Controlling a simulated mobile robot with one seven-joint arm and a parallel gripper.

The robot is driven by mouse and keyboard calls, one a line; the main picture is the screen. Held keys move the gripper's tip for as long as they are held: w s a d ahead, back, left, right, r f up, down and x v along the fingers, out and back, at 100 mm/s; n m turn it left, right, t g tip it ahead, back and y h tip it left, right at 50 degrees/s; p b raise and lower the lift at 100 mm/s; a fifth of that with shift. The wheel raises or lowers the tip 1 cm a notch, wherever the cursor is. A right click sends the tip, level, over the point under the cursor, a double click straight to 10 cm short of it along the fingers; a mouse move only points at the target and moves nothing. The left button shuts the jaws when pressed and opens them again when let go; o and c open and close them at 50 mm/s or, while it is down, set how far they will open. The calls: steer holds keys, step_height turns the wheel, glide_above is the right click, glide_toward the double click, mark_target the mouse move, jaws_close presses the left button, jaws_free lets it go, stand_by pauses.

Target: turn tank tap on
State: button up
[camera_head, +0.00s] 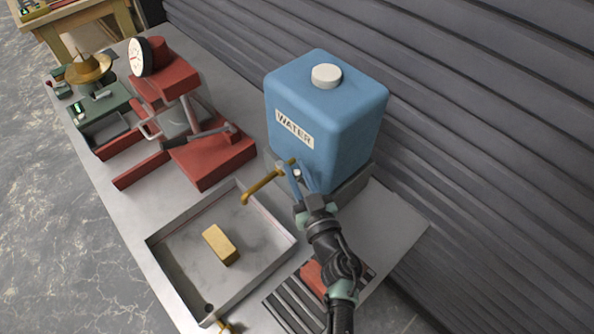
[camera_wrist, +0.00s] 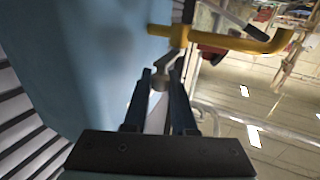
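The blue water tank (camera_head: 325,120) stands at the back of the bench, with a white cap and a WATER label. Its brass tap (camera_head: 262,181) sticks out over the sink tray; the yellow spout also shows in the wrist view (camera_wrist: 235,40). A small grey tap lever (camera_wrist: 162,75) with a rounded end sits below the spout's root. My gripper (camera_wrist: 161,78) has its two dark fingers apart, with the lever's end between the tips. I cannot tell whether either finger touches it. In the head view my gripper (camera_head: 298,168) is close against the tank's front, beside the tap.
A grey tray (camera_head: 165,258) holding a tan block (camera_head: 220,245) lies below the tap. A slatted rack (camera_head: 290,308) with a red block is beside it, under my arm. A red press with a dial (camera_head: 205,155) stands left. A corrugated wall (camera_head: 480,120) runs behind the bench.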

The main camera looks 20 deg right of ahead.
steer(key=shift+a+h+b, duration=0.15)
steer(key=shift+h+b, duration=0.15)
jaws_close()
steer(key=shift+a+m+h+b, duration=0.2)
steer(key=shift+m+h+b, duration=0.25)
steer(key=shift+m+h, duration=0.15)
steer(key=a+m+g+h+b, duration=0.1)
steer(key=m+g+h+b, duration=0.1)
steer(key=b, duration=0.7)
steer(key=a+m+g+h+b, duration=0.2)
steer(key=h+b, duration=0.4)
steer(key=b, duration=0.4)
steer(key=w+a+m+g+h+b, duration=0.1)
steer(key=m+g+h+b, duration=0.3)
steer(key=b, duration=0.5)
steer(key=shift+a+f+m, duration=0.25)
steer(key=shift+a+m, duration=0.1)
steer(key=shift+m, duration=0.35)
steer(key=m+g+h+b, duration=0.1)
steer(key=m+g+b, duration=0.1)
steer(key=g+b, duration=0.1)
steer(key=w+a+m+g+h+b, duration=0.1)
steer(key=g, duration=0.1)
steer(key=shift+a+r+m+h+b, duration=0.1)
steer(key=shift+r+m+h+b, duration=0.05)
steer(key=shift+m+h+b, duration=0.2)
steer(key=shift+g, duration=0.3)
